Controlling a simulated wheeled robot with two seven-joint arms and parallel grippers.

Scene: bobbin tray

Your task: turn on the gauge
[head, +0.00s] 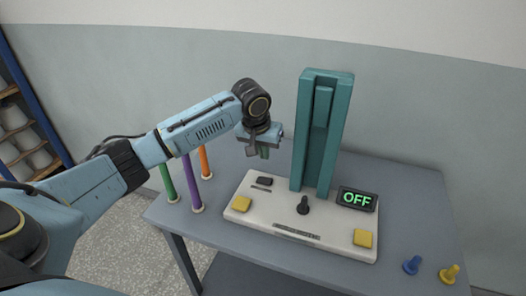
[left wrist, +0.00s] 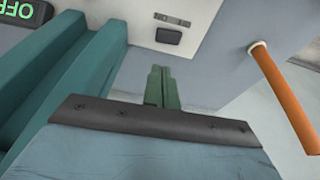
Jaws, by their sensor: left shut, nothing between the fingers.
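The gauge has a pale base (head: 270,218) on the table, a tall teal column (head: 322,130) and a display (head: 357,199) that reads OFF in green. A small black rocker or button (head: 264,181) sits at the base's back left corner; it also shows in the left wrist view (left wrist: 168,35). A black knob (head: 303,206) stands in front of the column. My left gripper (head: 258,154) is shut and empty. It hangs above and behind the black button, left of the column, apart from both. Its green fingers (left wrist: 158,84) point toward the button's side. My right gripper is out of view.
Green (head: 168,184), purple (head: 191,182) and orange (head: 205,162) rods stand upright at the table's left. Two yellow pads (head: 241,203) (head: 363,238) lie on the base. A blue peg (head: 412,265) and a yellow peg (head: 449,274) are at the front right.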

